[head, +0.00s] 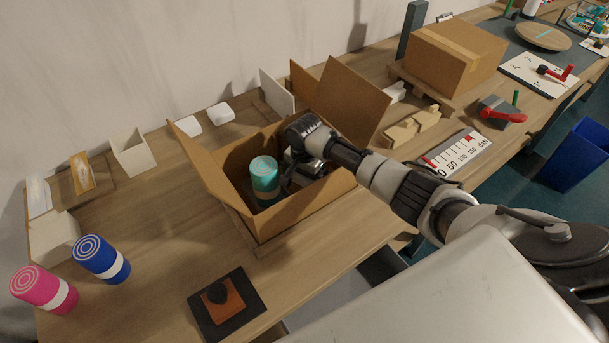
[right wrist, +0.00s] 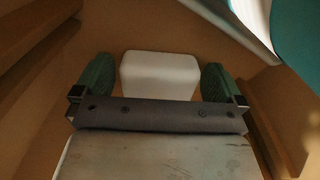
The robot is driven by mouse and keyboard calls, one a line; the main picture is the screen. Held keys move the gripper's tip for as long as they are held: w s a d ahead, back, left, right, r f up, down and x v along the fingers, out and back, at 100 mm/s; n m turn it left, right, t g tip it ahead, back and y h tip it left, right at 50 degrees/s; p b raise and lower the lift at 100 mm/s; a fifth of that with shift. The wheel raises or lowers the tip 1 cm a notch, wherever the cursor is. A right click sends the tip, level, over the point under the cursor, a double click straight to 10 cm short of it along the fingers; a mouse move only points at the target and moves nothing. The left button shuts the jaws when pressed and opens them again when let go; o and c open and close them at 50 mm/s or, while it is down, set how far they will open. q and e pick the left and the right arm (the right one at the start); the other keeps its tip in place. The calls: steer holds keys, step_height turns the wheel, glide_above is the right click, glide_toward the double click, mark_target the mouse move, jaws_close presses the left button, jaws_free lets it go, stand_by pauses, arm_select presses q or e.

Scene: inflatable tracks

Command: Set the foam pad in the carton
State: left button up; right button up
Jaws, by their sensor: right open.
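The open carton (head: 262,226) stands on the table with its flaps raised. My right gripper (head: 297,172) reaches down into it, its fingertips largely hidden in the head view. In the right wrist view, its green fingers (right wrist: 158,85) are open. A white foam pad (right wrist: 160,70) lies between them inside the carton, with small gaps at both sides. The pad is not clearly visible in the head view. A teal cylinder (head: 264,180) stands in the carton left of the gripper; its edge also shows in the right wrist view (right wrist: 297,35). My left gripper is out of view.
Pink (head: 44,289) and blue (head: 101,259) cylinders stand at the left. Two white blocks (head: 220,113) lie behind the carton. A black mat (head: 240,319) with an orange-brown piece is in front. A closed box (head: 452,57) stands behind to the right.

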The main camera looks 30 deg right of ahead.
step_height(320, 180, up, 12)
steer(key=shift+r+b, duration=0.2)
steer(key=shift+b, duration=0.15)
stand_by(0.4)
